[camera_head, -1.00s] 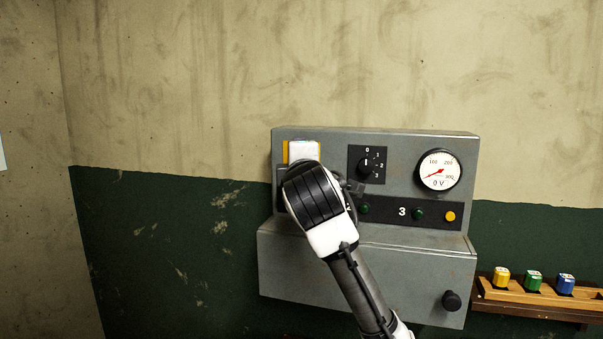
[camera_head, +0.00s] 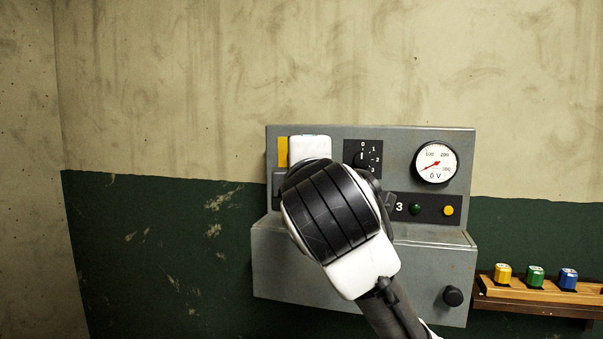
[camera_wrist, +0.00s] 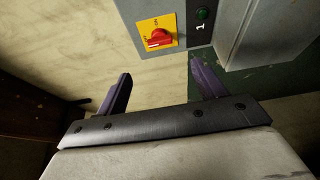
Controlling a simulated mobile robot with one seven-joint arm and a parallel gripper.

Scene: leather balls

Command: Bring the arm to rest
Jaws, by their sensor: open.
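In the head view my arm's black and white wrist stands in front of the grey control panel (camera_head: 290,260), covering its middle left. My fingers are hidden there. In the wrist view my gripper (camera_wrist: 160,68) is open, with its two purple-grey fingers spread and nothing between them. A red rotary switch (camera_wrist: 160,38) on a yellow plate (camera_wrist: 146,27) lies beyond the fingertips, apart from them. A green button (camera_wrist: 203,14) marked 1 is to its right.
The panel also has a black selector dial (camera_head: 362,159), a gauge (camera_head: 436,163) reading about 0 V, a green button (camera_head: 415,209) and a yellow lamp (camera_head: 448,210). A wooden rack (camera_head: 520,291) with yellow, green and blue pieces is at right. The wall at left is clear.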

